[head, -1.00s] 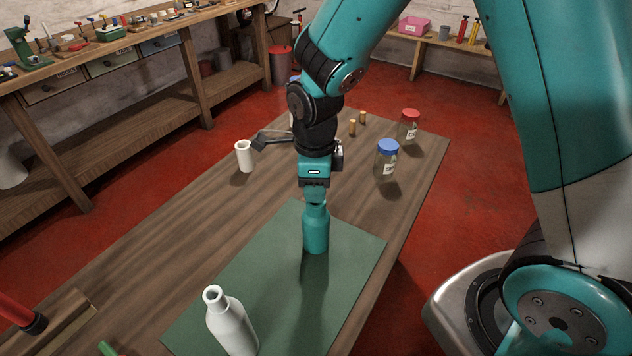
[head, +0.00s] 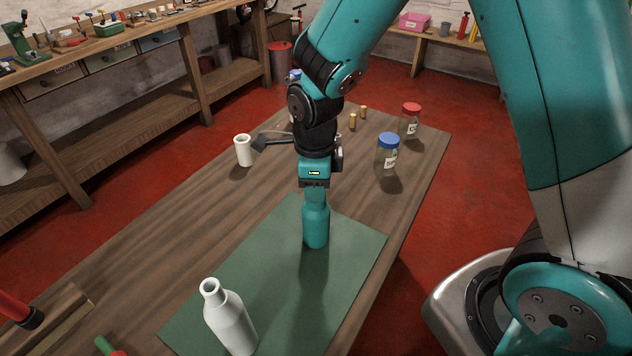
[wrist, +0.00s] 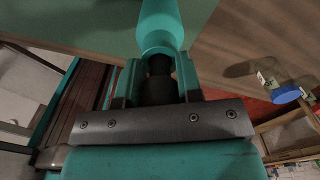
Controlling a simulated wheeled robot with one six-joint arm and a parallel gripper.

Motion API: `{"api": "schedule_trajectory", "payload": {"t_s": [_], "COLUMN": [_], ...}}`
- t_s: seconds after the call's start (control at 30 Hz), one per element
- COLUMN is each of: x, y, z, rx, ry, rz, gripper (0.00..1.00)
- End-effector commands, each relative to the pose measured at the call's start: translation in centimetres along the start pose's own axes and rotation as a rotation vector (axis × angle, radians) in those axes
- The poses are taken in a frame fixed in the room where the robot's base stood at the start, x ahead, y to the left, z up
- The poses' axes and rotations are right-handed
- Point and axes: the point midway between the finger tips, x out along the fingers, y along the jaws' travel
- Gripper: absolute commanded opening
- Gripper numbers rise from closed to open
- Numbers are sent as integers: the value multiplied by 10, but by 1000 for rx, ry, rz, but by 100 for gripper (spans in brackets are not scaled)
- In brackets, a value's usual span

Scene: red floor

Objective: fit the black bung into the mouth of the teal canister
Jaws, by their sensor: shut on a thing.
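The teal canister (head: 316,228) stands upright on the green mat (head: 352,243). My gripper (head: 315,192) points straight down over its mouth, its tips at the canister's neck. In the wrist view my gripper (wrist: 160,85) is shut on the black bung (wrist: 158,88), which sits between its two teal fingers. The bung's far end meets the mouth of the teal canister (wrist: 160,28), in line with it. The fingers hide the mouth in the head view, and I cannot tell how deep the bung sits.
A white bottle (head: 229,318) stands at the mat's near edge. A white cup (head: 244,151), a blue-lidded jar (head: 387,155), a red-lidded jar (head: 410,122) and small corks (head: 352,122) stand farther back on the table. The mat right of the canister is clear.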

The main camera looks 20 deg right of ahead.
Motion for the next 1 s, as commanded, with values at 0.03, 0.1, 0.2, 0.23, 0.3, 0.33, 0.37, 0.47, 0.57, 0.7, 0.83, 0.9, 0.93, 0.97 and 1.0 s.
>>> {"api": "schedule_trajectory", "payload": {"t_s": [0.03,0.1,0.2,0.23,0.3,0.33,0.37,0.47,0.57,0.7,0.83,0.9,0.93,0.97,1.0], "x": [2,1,1,1,1,1,1,0,-7,-31,-64,-83,-90,-98,-108], "y": [0,0,0,0,0,0,0,0,-1,-1,-1,-1,-1,-1,-1], "z": [0,0,0,0,0,0,0,0,0,1,1,1,1,1,1], "rx": [0,0,0,0,0,0,0,0,0,0,0,0,0,0,0], "ry": [0,0,0,0,0,0,0,0,-2,-5,-6,-5,-5,-6,-5], "rz": [0,0,0,0,0,0,0,0,-2,-5,-6,-6,-5,-6,-6], "gripper": [10,47,63,63,63,63,63,63,63,63,63,63,63,63,63]}}
